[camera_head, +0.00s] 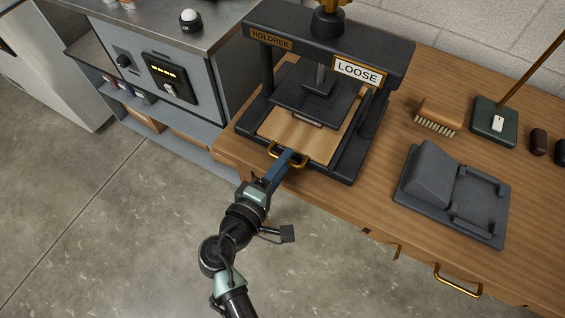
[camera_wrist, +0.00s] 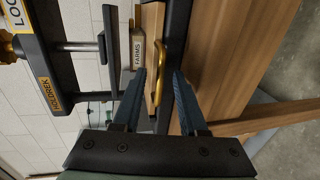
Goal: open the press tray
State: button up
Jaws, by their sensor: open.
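The black press (camera_head: 345,45) stands on the wooden bench with a HOLDREK plate and a LOOSE sign (camera_head: 358,71). Its pale wooden tray (camera_head: 322,147) lies in the base below the dark platen (camera_head: 318,96). A brass handle (camera_head: 303,162) is on the tray's front edge. In the wrist view, the handle (camera_wrist: 161,58) shows between the fingers of my gripper (camera_wrist: 159,76). My gripper (camera_head: 286,157) is open, with blue fingers on either side of the handle. I cannot tell whether a finger touches it. A small block lettered FARMS (camera_wrist: 138,52) lies under the platen.
Right of the press are a brush (camera_head: 439,116), a dark grey cradle (camera_head: 455,195) and a green-based stand (camera_head: 495,121). A steel cabinet with a control panel (camera_head: 168,77) stands at the left. The floor in front of the bench is clear.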

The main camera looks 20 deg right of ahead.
grip_shut()
dwell(1.4)
